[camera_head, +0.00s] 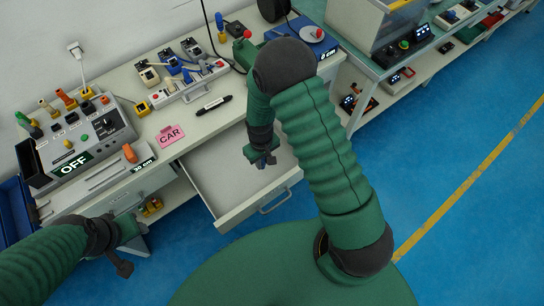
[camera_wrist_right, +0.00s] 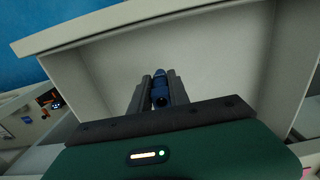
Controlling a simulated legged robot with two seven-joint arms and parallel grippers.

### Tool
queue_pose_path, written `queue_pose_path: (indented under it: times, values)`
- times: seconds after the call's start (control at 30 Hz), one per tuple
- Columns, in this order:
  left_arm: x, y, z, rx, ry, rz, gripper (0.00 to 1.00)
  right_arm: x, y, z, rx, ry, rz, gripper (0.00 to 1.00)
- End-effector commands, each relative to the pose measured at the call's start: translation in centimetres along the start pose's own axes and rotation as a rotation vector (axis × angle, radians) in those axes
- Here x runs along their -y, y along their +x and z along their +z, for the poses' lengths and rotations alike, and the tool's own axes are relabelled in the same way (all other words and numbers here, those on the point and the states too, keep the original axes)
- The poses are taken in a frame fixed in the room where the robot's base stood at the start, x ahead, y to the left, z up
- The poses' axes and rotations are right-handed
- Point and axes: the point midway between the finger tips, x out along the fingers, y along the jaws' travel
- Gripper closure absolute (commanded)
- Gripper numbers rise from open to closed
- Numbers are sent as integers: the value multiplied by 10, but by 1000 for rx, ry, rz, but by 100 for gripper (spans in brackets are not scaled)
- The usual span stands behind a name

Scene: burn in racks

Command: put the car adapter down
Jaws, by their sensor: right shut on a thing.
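My right gripper (camera_head: 262,162) hangs over the open drawer (camera_head: 225,207), with its fingers pointing down into it. In the right wrist view its two fingers (camera_wrist_right: 159,92) are shut on a small dark blue piece, the car adapter (camera_wrist_right: 160,88), and the drawer's bare pale floor (camera_wrist_right: 200,45) shows beyond it. In the head view the adapter is mostly hidden by the gripper. My left gripper (camera_head: 128,245) is at the lower left, beside the bench front and away from the drawer; its jaw opening is not clear.
A pink CAR card (camera_head: 169,137) and a black marker (camera_head: 214,105) lie on the bench top. A grey test box with an OFF display (camera_head: 75,165) stands at left, and several adapters stand in a rack (camera_head: 190,85) at the back. The drawer looks empty.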

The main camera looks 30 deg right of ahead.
Motion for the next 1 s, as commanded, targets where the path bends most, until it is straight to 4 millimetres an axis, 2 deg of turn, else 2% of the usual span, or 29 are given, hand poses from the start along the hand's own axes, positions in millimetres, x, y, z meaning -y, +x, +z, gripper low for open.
queue_pose_path:
  times: [0.03, 0.1, 0.23, 0.47, 0.8, 0.83, 0.97, 1.0]
  values:
    - [0, -3, -1, 0, 1, 0, 55, -18, 0, 1, 1, 10, -1, 100]
    - [0, -5, -1, 0, 1, 0, 55, -37, 2, 0, 0, 7, 0, 100]
    - [0, -6, -1, 0, 1, 0, 55, -56, 6, 0, 0, 4, -1, 100]
    - [0, -8, -2, 0, 1, 0, 55, -56, 38, 0, 3, 0, 2, 100]
    - [0, -4, -1, 1, 1, 0, 55, -59, 45, 0, 0, 2, 0, 100]
    - [0, -6, -1, 1, 1, 0, 55, -59, 43, 0, 0, 2, -1, 74]
    - [0, -6, -1, 0, 1, 0, 55, -59, 43, 0, 0, 2, 0, 57]
    - [0, -6, -1, 0, 1, 0, 55, -58, 43, 0, 0, 2, 0, 56]
